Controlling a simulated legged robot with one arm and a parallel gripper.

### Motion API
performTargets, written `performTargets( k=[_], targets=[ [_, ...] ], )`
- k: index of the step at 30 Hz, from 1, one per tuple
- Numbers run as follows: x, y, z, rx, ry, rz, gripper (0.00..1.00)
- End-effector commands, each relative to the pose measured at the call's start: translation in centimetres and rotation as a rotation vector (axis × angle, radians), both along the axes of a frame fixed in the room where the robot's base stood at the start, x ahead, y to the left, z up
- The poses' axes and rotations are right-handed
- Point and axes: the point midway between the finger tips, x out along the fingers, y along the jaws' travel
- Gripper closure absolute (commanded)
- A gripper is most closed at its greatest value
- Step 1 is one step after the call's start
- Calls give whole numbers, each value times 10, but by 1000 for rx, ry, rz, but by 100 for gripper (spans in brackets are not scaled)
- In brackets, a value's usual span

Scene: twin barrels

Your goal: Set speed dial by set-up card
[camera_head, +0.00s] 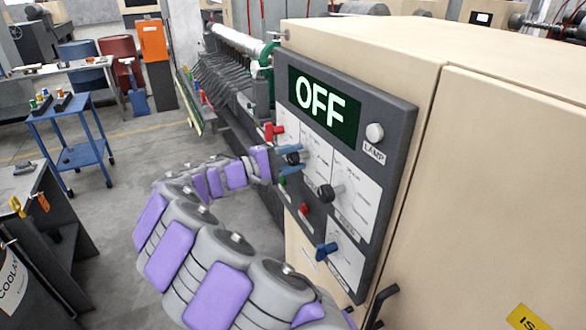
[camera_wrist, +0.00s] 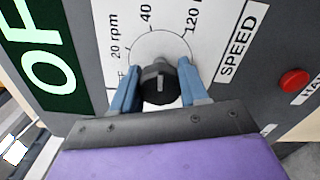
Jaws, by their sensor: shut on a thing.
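The speed dial (camera_wrist: 159,84) is a black knob with a pale pointer line, on a white plate marked 20, 40 and 120 rpm and labelled SPEED. My gripper (camera_wrist: 160,92) has its two blue fingers on either side of this knob and is shut on it. In the head view my gripper (camera_head: 290,160) reaches the left part of the dark control panel (camera_head: 398,125), and its fingers partly cover the knob. I cannot make out a set-up card for certain.
A second black knob (camera_head: 326,193), a blue lever knob (camera_head: 326,251), a red button (camera_head: 304,209) and a white LAMP button (camera_head: 375,132) sit on the panel. A blue cart (camera_head: 82,153) stands at left, with open floor between.

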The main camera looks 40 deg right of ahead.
Motion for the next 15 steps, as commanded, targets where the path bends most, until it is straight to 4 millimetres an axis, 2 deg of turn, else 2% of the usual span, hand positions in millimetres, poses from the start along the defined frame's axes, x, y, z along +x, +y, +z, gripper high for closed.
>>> performTargets(
  k=[1, 15],
  targets=[
    [-1, -1, -6, -8, -44, -3, 87],
    [-1, -1, -8, -99, -433, -3, 87]
  ],
)
